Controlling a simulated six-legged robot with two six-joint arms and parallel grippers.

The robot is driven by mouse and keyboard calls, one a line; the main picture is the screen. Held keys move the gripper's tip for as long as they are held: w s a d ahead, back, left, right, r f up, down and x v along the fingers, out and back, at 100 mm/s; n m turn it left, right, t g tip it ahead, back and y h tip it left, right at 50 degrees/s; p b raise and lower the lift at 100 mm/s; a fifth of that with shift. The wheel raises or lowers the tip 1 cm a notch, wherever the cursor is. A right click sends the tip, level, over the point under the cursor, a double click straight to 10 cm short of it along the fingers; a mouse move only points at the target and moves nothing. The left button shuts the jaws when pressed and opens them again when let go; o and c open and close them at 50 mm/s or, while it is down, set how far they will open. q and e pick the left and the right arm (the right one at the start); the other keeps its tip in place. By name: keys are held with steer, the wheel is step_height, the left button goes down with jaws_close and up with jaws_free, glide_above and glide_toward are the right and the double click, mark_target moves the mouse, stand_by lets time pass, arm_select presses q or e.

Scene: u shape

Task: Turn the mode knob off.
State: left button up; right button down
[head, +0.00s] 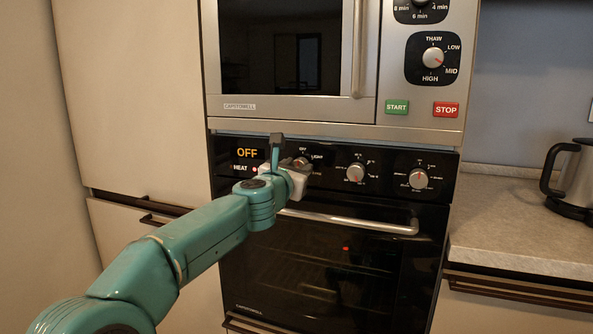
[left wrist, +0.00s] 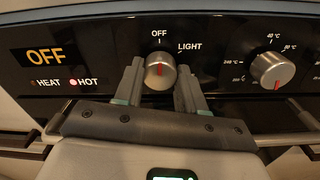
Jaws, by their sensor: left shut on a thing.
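The mode knob (left wrist: 160,72), a silver dial marked OFF and LIGHT, is on the black oven panel. Its red line stands upright under OFF in the left wrist view. My left gripper (left wrist: 158,88) is shut on it, one finger on each side. In the head view my left gripper (head: 299,168) is at the panel's left part and largely hides the knob. The display (left wrist: 46,55) at the left reads OFF, and it also shows in the head view (head: 247,153). A red lamp is lit beside HOT. My right gripper is not in view.
Two more oven knobs, a middle one (head: 355,173) and a right one (head: 418,179), are on the same panel. The oven handle (head: 350,220) runs below. A microwave (head: 290,50) is above. A kettle (head: 578,180) stands on the counter (head: 510,225) at the right.

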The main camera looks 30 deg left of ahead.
arm_select(q)
steer(key=shift+n, duration=0.5)
steer(key=o, duration=1.1)
steer(key=shift+c, duration=0.2)
steer(key=b+v, duration=0.2)
steer(key=v, duration=1.4)
steer(key=shift+s, duration=0.15)
